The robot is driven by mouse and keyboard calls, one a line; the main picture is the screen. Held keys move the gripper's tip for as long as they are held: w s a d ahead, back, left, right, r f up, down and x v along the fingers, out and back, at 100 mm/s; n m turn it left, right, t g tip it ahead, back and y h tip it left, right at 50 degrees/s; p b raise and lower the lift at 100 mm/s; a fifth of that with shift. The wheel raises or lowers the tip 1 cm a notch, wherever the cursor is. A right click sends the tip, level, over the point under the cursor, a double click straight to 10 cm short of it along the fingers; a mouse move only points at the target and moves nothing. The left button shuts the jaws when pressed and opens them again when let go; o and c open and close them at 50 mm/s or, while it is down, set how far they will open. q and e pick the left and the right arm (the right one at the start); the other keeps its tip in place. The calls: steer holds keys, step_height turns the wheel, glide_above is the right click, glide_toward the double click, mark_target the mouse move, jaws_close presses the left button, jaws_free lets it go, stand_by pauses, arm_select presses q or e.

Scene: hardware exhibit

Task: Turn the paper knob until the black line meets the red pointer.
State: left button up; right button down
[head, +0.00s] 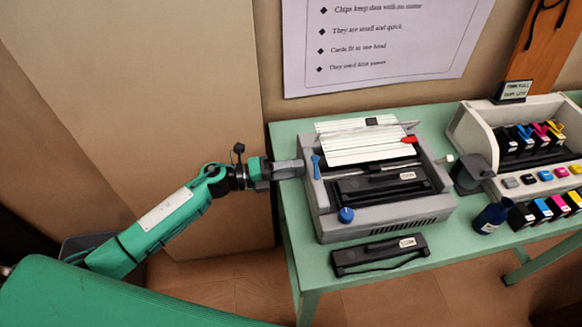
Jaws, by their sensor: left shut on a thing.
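The grey printer (385,222) stands on the green table. White paper (350,149) lies in its top, with a short black mark (372,121) near the paper's upper edge. The red pointer (409,139) is at the paper's right edge, lower and to the right of the mark, apart from it. My left gripper (290,169) is at the printer's left side, level with the paper roller, shut on a part there. Its jaws hide that part, which seems to be the paper knob. A pale knob (447,158) sticks out on the printer's right side. My right gripper is out of view.
A blue lever (316,166) and blue dial (346,214) are on the printer. A black cartridge (380,255) lies in front. A dark blue cup (490,216) and an ink cartridge unit (473,128) stand right.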

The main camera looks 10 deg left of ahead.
arm_select(q)
steer(key=o, duration=1)
steer(key=shift+a, duration=0.1)
steer(key=shift+s+a+f, duration=0.1)
steer(key=shift+s+a, duration=0.05)
steer(key=shift+a, duration=0.15)
steer(key=b+v, duration=0.3)
steer(key=v, duration=1)
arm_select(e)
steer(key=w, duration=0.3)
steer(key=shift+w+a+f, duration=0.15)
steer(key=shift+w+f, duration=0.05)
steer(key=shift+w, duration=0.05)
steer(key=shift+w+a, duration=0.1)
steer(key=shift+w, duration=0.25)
